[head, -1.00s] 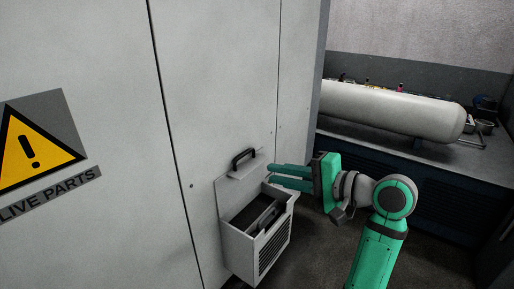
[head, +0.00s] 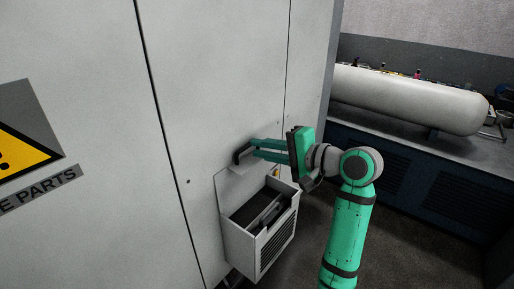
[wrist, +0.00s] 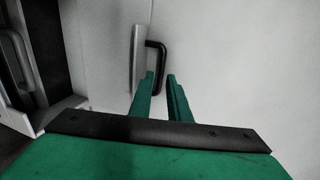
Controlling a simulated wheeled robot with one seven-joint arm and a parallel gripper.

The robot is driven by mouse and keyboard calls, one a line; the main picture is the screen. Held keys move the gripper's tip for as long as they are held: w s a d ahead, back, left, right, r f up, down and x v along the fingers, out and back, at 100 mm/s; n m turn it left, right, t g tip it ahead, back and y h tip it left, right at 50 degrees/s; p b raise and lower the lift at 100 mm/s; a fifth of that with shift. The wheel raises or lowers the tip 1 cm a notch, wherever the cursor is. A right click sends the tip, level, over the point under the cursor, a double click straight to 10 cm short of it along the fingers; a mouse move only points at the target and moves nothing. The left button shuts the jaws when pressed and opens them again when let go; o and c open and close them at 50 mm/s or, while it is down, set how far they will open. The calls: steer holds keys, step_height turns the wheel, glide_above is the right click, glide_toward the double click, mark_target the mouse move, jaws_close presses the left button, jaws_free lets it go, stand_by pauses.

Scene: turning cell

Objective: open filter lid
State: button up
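The filter box (head: 241,246) is a grey box with side slots on the cabinet wall. Its lid (head: 232,181) stands raised at the back, with a black handle (head: 242,154) on it. The box is open at the top and a dark filter with its own handle (head: 270,211) shows inside. My gripper (head: 253,148) is beside the lid handle, its green fingers pointing left at it.
The tall grey cabinet (head: 215,80) fills the left and middle, with a yellow warning sign (head: 22,150) at far left. A white cylindrical tank (head: 410,97) lies on a dark bench at the right. Dark floor is free between the bench and cabinet.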

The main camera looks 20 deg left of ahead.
steer(key=shift+x, duration=1.05)
jaws_close()
steer(key=shift+a, duration=0.1)
stand_by(0.6)
